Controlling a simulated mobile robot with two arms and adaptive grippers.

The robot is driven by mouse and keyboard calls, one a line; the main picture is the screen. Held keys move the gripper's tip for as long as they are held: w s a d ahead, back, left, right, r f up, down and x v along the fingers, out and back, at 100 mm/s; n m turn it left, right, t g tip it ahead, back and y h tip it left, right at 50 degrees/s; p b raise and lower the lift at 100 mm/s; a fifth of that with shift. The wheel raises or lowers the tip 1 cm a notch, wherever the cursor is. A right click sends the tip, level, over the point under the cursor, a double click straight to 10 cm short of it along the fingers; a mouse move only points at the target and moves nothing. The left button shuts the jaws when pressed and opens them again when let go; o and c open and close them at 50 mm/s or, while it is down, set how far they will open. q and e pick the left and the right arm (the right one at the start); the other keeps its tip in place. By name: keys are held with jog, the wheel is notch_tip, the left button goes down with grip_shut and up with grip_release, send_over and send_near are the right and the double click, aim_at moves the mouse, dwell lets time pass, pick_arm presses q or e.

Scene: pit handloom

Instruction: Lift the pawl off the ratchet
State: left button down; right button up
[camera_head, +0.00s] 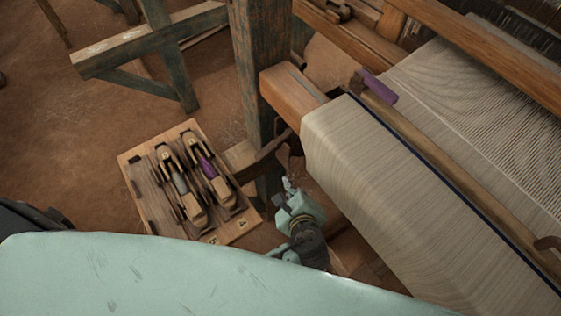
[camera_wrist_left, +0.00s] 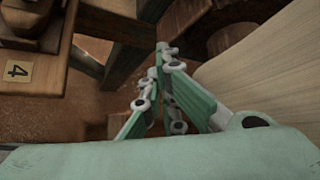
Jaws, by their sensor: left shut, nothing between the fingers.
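My left gripper (camera_head: 289,184) is shut and empty, just below the end of the cloth-covered front beam and beside the loom post. In the left wrist view its fingertips (camera_wrist_left: 165,47) meet and point toward the dark wooden frame. A round brown wooden part (camera_wrist_left: 230,38) shows right of the fingertips, beside the pale cloth; I cannot tell whether it is the ratchet. A small dark shape (camera_head: 291,146) sits by the post under the beam end. I cannot make out the pawl clearly in either view. My right gripper is not in view.
A wooden board (camera_head: 130,164) with two shuttles lies left of the gripper. The loom post (camera_head: 262,75) stands just behind it. Woven cloth (camera_head: 390,205) on the loom fills the right side. Bare earth floor is at left.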

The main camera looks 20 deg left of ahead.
pick_arm(q)
jog(key=w+a+f+p, duration=0.1)
jog(key=w+a+p, duration=0.2)
jog(key=w+a, duration=0.3)
jog(key=shift+w+f, duration=0.2)
jog(key=shift+w, duration=0.4)
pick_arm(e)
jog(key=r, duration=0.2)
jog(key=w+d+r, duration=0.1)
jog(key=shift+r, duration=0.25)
pick_arm(q)
jog(key=shift+d, duration=0.1)
